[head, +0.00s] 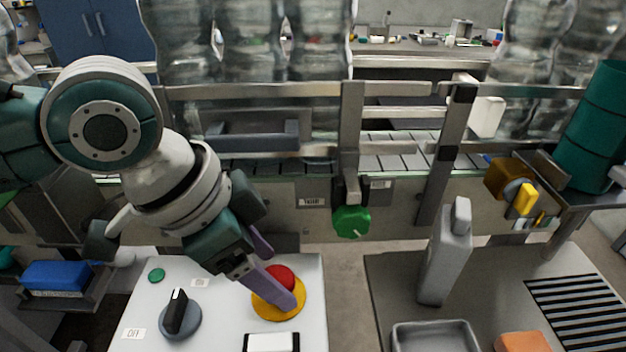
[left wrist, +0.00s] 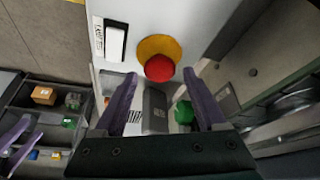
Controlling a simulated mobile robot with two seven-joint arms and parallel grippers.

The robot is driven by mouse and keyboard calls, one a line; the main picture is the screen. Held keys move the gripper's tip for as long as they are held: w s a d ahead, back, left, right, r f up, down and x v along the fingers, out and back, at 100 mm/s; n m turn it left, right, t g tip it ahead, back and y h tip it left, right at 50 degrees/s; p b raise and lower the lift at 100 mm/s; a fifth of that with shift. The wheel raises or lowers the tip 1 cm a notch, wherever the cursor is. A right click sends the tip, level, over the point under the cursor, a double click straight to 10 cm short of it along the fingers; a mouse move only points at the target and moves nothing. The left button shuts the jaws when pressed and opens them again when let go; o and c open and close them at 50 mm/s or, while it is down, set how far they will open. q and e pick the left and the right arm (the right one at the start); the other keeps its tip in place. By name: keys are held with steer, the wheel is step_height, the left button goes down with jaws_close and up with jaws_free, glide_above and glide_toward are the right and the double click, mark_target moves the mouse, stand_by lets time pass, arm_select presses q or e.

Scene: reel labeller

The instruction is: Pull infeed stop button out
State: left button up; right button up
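The stop button is a red mushroom head (head: 280,276) on a round yellow base (head: 299,304), on the pale control panel (head: 225,335). In the left wrist view the red head (left wrist: 159,68) lies near the gap between the fingertips. My left gripper (head: 273,270) is at the button, its purple fingers apart; one finger crosses in front of the red head and base in the head view. In the left wrist view the left gripper (left wrist: 160,77) is open, with nothing held. I cannot tell whether the fingers touch the button.
The panel also has a black rotary switch (head: 178,315) beside an OFF label, and a small green button (head: 156,275). A green knob (head: 351,222) sits on the conveyor front. A grey upright block (head: 446,252) and a grey tray (head: 434,324) stand on the table at right.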

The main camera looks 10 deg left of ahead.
arm_select(q)
steer(key=shift+o, duration=0.2)
steer(key=v, duration=1)
steer(key=s+d+f+n+t, duration=0.1)
steer(key=s+d+f+n, duration=0.1)
steer(key=s+d+f, duration=0.25)
steer(key=s+a+n+y+p, duration=0.25)
steer(key=s+a+n, duration=0.35)
steer(key=s+a, duration=0.35)
step_height(320, 180, up, 29)
steer(key=p, duration=2.9)
steer(key=shift+d+y+p, duration=0.3)
steer(key=shift+d+y, duration=0.15)
steer(key=shift+d, duration=0.05)
